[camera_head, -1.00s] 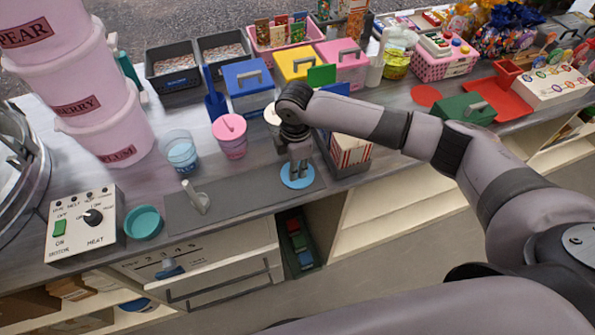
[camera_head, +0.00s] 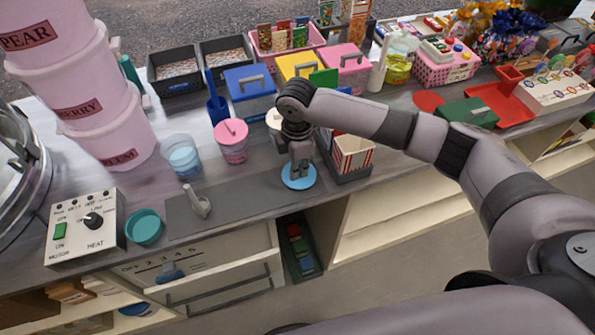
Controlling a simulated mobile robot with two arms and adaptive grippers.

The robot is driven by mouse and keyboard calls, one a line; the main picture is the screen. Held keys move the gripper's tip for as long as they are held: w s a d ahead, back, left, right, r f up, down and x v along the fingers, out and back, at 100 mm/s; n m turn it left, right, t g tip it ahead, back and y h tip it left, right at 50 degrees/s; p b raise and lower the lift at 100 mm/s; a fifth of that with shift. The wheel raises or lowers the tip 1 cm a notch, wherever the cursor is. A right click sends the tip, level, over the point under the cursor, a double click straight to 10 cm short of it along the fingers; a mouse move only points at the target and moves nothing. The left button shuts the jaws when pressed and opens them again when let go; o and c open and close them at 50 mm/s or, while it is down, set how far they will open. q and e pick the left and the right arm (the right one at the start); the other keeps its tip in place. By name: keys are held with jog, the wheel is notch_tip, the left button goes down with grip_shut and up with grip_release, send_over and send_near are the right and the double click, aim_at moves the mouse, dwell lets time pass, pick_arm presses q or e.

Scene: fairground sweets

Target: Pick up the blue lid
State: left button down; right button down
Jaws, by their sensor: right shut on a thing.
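A round light-blue lid (camera_head: 290,183) is at the right end of the grey mat, near the counter's front edge. My right gripper (camera_head: 301,168) points down over its middle and is shut on it; the fingers cover the part they grip. I cannot tell whether the lid rests on the mat or is slightly clear of it. A darker blue lid with a grey handle (camera_head: 247,82) sits on a square tub further back. My left gripper is not in view.
A striped popcorn box (camera_head: 352,156) stands in a dark holder just right of my gripper. A pink cup (camera_head: 232,142) and a clear cup of blue (camera_head: 183,158) stand to the left. A pale scoop-like tool (camera_head: 198,203) lies on the grey mat (camera_head: 245,198), otherwise mostly clear.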

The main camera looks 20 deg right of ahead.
notch_tip(320, 180, up, 18)
jog(key=b, duration=0.2)
